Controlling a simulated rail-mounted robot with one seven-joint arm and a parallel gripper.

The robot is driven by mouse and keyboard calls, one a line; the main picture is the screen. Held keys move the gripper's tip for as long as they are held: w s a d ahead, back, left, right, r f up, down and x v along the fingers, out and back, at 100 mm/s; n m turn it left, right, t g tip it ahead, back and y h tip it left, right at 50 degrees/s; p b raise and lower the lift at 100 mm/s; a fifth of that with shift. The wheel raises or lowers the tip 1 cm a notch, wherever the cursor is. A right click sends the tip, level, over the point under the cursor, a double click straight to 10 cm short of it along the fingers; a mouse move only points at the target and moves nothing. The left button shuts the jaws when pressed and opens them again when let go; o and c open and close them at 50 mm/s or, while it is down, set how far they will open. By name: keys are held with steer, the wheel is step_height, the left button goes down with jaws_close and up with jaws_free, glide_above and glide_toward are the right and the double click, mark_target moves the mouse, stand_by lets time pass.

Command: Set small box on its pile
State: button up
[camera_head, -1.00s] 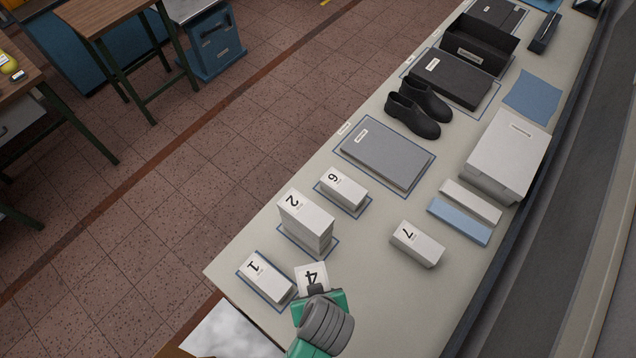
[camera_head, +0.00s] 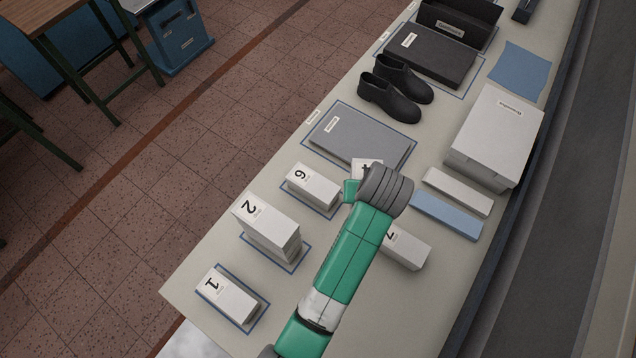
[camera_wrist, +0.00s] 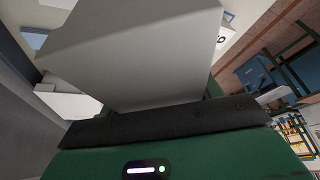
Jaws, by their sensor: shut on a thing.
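My gripper (camera_head: 357,186) is shut on a small white box (camera_head: 366,165), seen with a 4 on it in the earlier head view. In the wrist view the held box (camera_wrist: 140,50) fills the middle above the jaws. In the head view it shows just right of the box marked 6 (camera_head: 314,183), and my arm hides much of it. The boxes marked 1 (camera_head: 228,298), 2 (camera_head: 266,222) and 6 stand on blue-outlined places; the 2 stack is tallest. A box marked 7 (camera_head: 405,250) stands partly behind my arm, with no outline visible.
A grey flat box (camera_head: 360,138) lies beyond the held box. Black shoes (camera_head: 395,88), a dark box (camera_head: 437,55), a large white box (camera_head: 497,135), and white (camera_head: 458,190) and blue (camera_head: 446,214) strips stand farther along the table. Bare tabletop shows at the near right.

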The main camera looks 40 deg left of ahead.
steer(key=w+a+f+n+g+y+b, duration=0.1)
steer(key=w+a+f+n+b, duration=0.1)
steer(key=a+f+n+b, duration=0.55)
steer(key=n+g+b, duration=0.3)
steer(key=n+b, duration=0.1)
steer(key=b, duration=0.3)
glide_above(307, 178)
steer(key=d, duration=0.2)
steer(key=shift+y, duration=0.3)
steer(key=f, duration=0.3)
steer(key=f+b, duration=0.1)
steer(key=f, duration=0.5)
steer(key=shift+a+f+b, duration=0.25)
steer(key=shift+f+b, duration=0.05)
steer(key=shift+f, duration=0.1)
steer(key=o, duration=1.1)
steer(key=p+v, duration=0.2)
steer(key=v, duration=1)
steer(key=shift+w+d, duration=0.1)
